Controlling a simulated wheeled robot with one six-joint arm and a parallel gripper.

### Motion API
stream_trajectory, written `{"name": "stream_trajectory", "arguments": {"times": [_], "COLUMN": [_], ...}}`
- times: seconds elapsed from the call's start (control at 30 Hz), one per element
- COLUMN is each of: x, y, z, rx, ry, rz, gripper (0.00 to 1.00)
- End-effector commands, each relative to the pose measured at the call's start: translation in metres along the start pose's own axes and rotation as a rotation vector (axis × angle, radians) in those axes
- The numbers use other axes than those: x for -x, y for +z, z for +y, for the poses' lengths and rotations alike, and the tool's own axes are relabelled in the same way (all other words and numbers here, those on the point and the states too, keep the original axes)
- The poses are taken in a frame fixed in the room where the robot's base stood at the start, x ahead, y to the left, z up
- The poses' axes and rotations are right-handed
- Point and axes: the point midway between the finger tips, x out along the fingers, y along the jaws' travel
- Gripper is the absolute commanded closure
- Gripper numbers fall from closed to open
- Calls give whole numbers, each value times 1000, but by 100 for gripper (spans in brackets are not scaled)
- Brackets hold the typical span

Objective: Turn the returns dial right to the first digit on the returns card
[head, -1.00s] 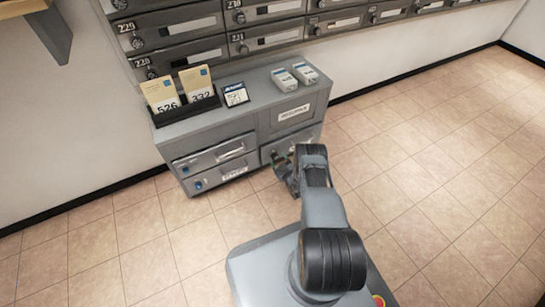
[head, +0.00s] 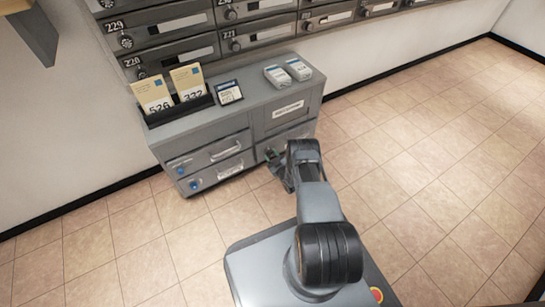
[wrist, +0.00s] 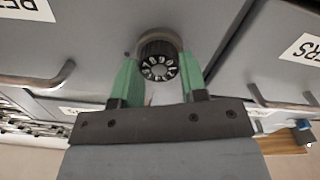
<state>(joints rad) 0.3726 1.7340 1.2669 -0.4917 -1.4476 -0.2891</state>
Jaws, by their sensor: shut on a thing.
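The returns dial (wrist: 158,62) is a dark round knob with a ring of white digits. In the wrist view the two green fingers of my gripper (wrist: 160,84) close on it from both sides. Which digit is at the mark is too small to tell. In the head view my gripper (head: 276,168) is at the cabinet's right-hand front, where my arm hides the dial. A small dark-framed card (head: 229,92) with numbers stands on the cabinet (head: 205,132); I cannot read it or tell whether it is the returns card.
Two tan cards marked 526 (head: 153,96) and 332 (head: 188,80) stand in a black holder. Numbered mailboxes (head: 180,45) line the wall. The tiled floor (head: 430,160) to the right is clear.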

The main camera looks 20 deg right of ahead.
Motion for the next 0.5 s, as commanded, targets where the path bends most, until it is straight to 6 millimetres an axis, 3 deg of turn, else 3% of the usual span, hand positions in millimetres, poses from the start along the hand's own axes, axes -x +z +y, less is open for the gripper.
{"name": "stream_trajectory", "arguments": {"times": [0.27, 0.5], "x": [1, 1], "y": [1, 1], "z": [0, 0], "rx": [-26, -159], "ry": [-1, 0], "rz": [-2, -3], "gripper": [84, 84]}}
